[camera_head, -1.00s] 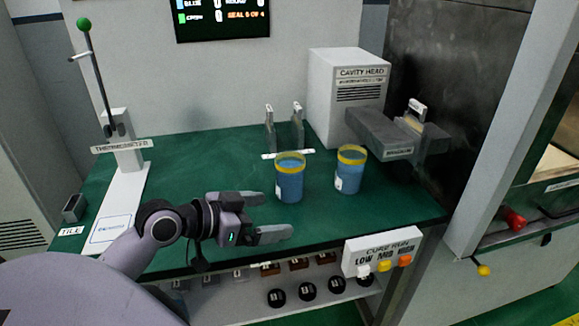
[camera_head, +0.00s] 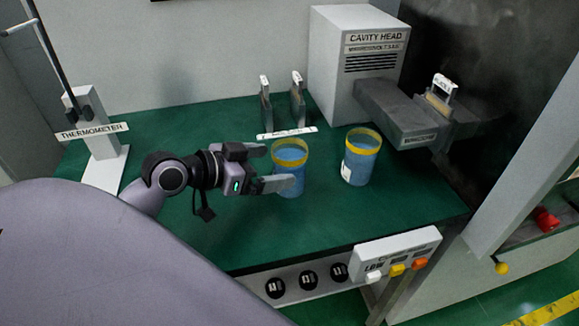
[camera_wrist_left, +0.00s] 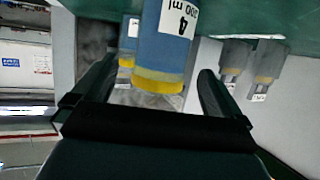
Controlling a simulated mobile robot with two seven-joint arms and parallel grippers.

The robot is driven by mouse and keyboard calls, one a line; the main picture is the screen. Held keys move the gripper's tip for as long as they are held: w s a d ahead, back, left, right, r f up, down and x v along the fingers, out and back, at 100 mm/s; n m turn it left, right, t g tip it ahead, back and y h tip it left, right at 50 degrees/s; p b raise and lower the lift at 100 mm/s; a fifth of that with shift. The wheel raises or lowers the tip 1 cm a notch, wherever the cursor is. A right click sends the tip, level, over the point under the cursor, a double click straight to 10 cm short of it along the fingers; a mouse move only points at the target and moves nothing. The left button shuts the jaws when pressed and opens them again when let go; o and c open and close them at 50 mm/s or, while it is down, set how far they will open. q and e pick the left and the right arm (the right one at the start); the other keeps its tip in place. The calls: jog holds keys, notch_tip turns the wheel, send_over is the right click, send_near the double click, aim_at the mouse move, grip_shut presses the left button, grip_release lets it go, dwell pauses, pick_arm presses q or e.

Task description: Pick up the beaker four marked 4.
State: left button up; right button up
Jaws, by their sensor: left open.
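The beaker marked 4 (camera_head: 290,160) is blue with a yellow rim and stands upright on the green bench. In the left wrist view it appears upside down (camera_wrist_left: 162,45), with a white label reading 4. My left gripper (camera_head: 276,167) is open, with one finger on the beaker's far side and the other across its near side. In the left wrist view the beaker sits between the two fingers (camera_wrist_left: 157,80), with visible gaps. A second blue beaker (camera_head: 360,160) with a yellow rim stands to its right; its number is not readable. My right gripper is not in view.
Two upright grey plates (camera_head: 282,103) stand behind the beakers. The cavity head box (camera_head: 352,70) and a dark waveguide (camera_head: 395,112) are at the back right. A thermometer stand (camera_head: 98,150) is at the left. A button box (camera_head: 400,255) is on the front edge.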

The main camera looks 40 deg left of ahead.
pick_arm(q)
jog(key=shift+p+x, duration=0.3)
jog(key=shift+x, duration=2.7)
jog(key=shift+a+f, duration=0.1)
jog(key=c, duration=1.2)
jog(key=shift+c, duration=0.8)
